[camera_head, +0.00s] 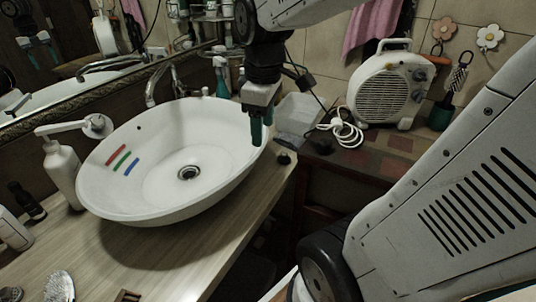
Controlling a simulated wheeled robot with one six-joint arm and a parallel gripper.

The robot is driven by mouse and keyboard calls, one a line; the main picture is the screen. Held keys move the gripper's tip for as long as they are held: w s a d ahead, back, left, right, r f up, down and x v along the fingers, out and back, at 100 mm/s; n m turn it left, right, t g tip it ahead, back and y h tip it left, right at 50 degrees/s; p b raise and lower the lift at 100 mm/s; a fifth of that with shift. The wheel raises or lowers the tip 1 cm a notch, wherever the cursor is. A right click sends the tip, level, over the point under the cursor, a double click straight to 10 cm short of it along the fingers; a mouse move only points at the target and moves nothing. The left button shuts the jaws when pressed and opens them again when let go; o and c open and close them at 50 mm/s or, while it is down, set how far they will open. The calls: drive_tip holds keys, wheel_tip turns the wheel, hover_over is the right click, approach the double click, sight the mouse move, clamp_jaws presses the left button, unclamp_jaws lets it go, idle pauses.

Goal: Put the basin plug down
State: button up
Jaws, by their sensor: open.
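A white oval vessel basin (135,195) stands on the wooden counter, with a metal drain (188,172) at its bottom. A small dark round object (284,158), which looks like the basin plug, lies on the counter's right end, just outside the basin's rim. My gripper (261,132) points down with teal fingers over the right rim of the basin, left of and above the dark object. It is open, and I see nothing held between its fingers. The gap between the fingers is hard to see from this angle.
A chrome faucet (166,80) stands behind the basin, and a white soap pump bottle (62,170) stands at its left. A clear container (298,118) is close behind my gripper. A white fan heater (386,92) with a coiled cord sits at the right. The front counter has free room.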

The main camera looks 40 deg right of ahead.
drive_tip(key=s+a+m, duration=0.6)
drive_tip(key=s+a, duration=0.2)
drive_tip(key=s, duration=0.2)
drive_tip(key=shift+s+r+t, duration=0.15)
drive_tip(key=shift+r+t, duration=0.15)
drive_tip(key=shift+r, duration=0.05)
